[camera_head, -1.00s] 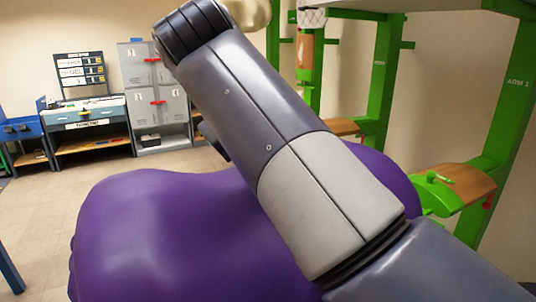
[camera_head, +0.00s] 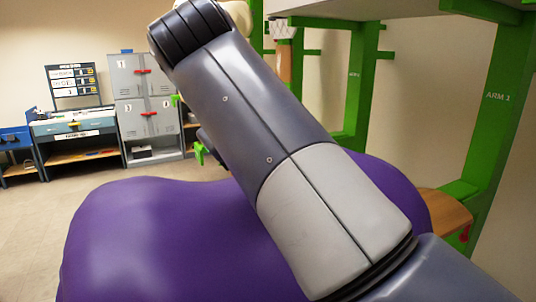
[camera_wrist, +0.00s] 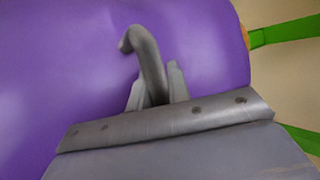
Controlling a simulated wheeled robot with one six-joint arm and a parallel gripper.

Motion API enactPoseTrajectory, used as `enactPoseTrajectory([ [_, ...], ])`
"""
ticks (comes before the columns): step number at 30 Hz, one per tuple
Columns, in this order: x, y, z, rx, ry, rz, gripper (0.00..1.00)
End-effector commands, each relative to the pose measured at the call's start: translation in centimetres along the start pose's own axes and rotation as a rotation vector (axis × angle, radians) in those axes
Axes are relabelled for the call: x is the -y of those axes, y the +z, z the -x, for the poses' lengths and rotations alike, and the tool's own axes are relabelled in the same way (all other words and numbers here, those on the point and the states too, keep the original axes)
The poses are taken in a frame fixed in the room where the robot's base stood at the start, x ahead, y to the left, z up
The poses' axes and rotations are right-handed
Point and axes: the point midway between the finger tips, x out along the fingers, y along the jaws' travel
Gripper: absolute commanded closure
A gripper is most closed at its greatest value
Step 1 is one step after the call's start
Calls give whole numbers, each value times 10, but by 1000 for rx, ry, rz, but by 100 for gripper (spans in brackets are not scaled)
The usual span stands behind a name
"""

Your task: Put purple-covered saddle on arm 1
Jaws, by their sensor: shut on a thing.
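The purple-covered saddle (camera_head: 165,235) fills the lower part of the head view, behind my arm. It also fills most of the wrist view (camera_wrist: 70,75). In the wrist view my gripper (camera_wrist: 155,85) is shut on a grey hooked handle (camera_wrist: 147,52) that stands against the purple cover. In the head view the gripper is hidden behind my arm. Arm 1 (camera_head: 447,210) has a brown curved top on a green support, beside the green post labelled ARM 1 (camera_head: 498,97). The saddle's right end overlaps part of arm 1 in the picture; whether they touch I cannot tell.
Further green rack posts (camera_head: 357,95) stand behind, with a pale shelf (camera_head: 350,8) overhead. Grey lockers (camera_head: 128,82) and a workbench (camera_head: 75,125) stand along the far wall. The floor (camera_head: 35,215) at left is clear. Green rack bars (camera_wrist: 285,32) show at the wrist view's right.

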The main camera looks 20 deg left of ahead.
Motion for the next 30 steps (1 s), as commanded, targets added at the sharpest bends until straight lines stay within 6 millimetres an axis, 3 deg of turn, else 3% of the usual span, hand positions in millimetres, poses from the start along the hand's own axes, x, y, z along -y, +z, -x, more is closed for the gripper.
enactPoseTrajectory([
  [11,17,-2,-3,4,-4,-4,100],
  [30,66,-17,-40,5,-4,-6,100],
])
